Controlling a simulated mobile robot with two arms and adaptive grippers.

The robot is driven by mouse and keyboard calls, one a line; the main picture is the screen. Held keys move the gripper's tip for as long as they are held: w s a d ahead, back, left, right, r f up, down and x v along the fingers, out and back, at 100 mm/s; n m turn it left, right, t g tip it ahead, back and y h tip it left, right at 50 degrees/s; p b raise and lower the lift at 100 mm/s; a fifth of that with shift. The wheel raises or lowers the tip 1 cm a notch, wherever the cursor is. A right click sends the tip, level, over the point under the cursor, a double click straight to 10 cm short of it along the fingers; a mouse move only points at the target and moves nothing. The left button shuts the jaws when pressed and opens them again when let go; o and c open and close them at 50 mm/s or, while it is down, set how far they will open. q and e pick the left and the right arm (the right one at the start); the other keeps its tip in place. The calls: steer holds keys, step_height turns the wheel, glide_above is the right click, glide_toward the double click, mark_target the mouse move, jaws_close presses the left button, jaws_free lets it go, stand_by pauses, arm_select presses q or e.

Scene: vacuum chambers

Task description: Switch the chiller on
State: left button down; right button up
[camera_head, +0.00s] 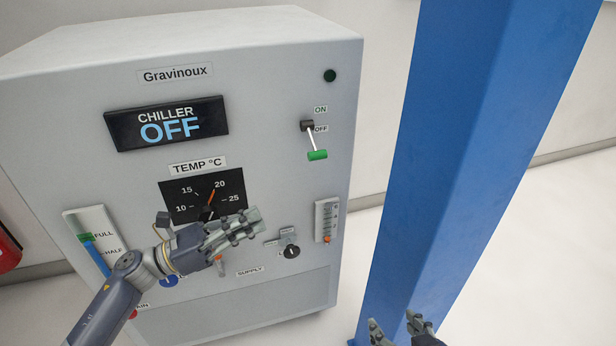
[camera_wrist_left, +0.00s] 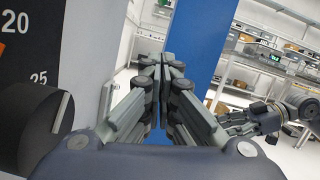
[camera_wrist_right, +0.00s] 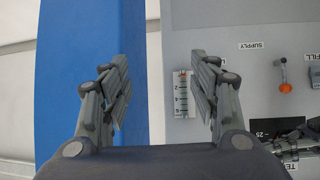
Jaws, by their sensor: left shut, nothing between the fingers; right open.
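The chiller (camera_head: 270,60) is a light grey cabinet with a display (camera_head: 168,124) reading "CHILLER OFF". Its toggle switch (camera_head: 312,140) has a green-tipped lever pointing down, past the OFF label, with the ON label above. The round lamp (camera_head: 330,76) above it is dark. My left gripper (camera_head: 252,220) is shut and empty, in front of the panel just below the temperature dial, lower left of the switch. It also shows shut in the left wrist view (camera_wrist_left: 168,68). My right gripper (camera_head: 394,322) is open and empty, low in front of the blue pillar; the right wrist view shows its spread fingers (camera_wrist_right: 165,75).
A blue pillar (camera_head: 460,130) stands right of the chiller. The temperature dial (camera_head: 203,196), a black knob (camera_head: 291,251) and a small gauge (camera_head: 327,220) are on the panel. A red object (camera_head: 8,248) is at the left edge. The space before the switch is clear.

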mark_target(313, 142)
arm_select(q)
steer(key=w+d+r, duration=0.5)
steer(key=d+r, duration=0.2)
steer(key=d, duration=0.4)
steer(key=shift+d+p, duration=0.15)
steer(key=shift+p, duration=0.2)
arm_select(e)
steer(key=shift+s+d+f+g, duration=0.3)
steer(key=shift+s+f+g, duration=0.2)
steer(key=shift+s+f, duration=0.25)
steer(key=shift+s+d+f+g, duration=0.3)
steer(key=shift+s+f+g, duration=0.2)
steer(key=shift+s, duration=0.3)
steer(key=shift+h, duration=0.3)
